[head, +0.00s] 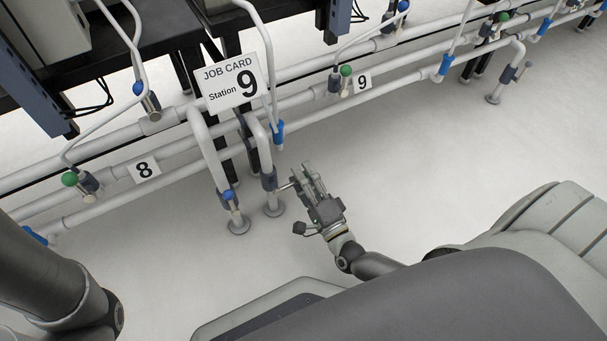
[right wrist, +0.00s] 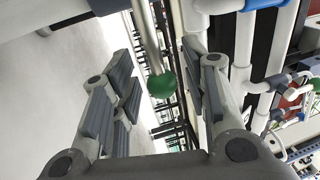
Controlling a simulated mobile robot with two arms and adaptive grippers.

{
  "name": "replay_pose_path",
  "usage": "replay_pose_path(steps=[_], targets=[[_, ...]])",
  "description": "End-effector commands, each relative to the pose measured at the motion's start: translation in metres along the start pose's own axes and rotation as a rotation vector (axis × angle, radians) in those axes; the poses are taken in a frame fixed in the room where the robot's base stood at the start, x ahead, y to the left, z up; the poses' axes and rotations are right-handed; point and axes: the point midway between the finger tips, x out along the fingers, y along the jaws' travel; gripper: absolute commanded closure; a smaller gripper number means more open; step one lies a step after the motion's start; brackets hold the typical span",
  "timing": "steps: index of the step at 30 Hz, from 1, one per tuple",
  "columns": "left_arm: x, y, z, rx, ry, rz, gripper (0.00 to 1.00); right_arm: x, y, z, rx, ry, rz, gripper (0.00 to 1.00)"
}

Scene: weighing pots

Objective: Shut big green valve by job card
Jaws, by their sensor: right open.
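The job card (head: 232,85) reads "Station 9". The label plate 9 (head: 362,83) is on the pipes to its right, with a small green ball knob (head: 346,70) beside it. My right gripper (head: 305,172) is open, low by the pipe feet in front of the card. In the right wrist view, a green ball knob (right wrist: 163,82) on a metal rod shows between the open fingers, apart from them. In the head view this knob is hidden, probably behind my fingers; a thin rod shows beside them. My left arm enters at lower left; its gripper is out of view.
Station 8's label (head: 143,168) and another green knob (head: 69,179) are at the left. Blue-handled valves sit along the pipes, such as the blue lever (head: 278,133) just above my right gripper. Vertical pipes (head: 262,150) stand close to its left. The floor to its right is clear.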

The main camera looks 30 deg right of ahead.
Motion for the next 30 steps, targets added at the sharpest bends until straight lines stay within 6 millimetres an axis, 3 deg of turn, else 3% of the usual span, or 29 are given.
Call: replay_pose_path(steps=[7, 21, 30], targets=[[0.0, 0.0, -0.001, 0.0, 0.001, 0.001, 0.6, 0.003, -0.019, 0.0, 0.001, 0.001, -0.003, 0.58], [0.0, 0.001, -0.001, 0.0, 0.002, 0.002, 0.6, 0.018, -0.089, 0.0, 0.002, 0.005, -0.005, 0.58], [0.0, 0.001, -0.001, 0.0, 0.002, 0.003, 0.6, 0.02, -0.099, 0.001, 0.0, 0.001, -0.001, 0.58]])
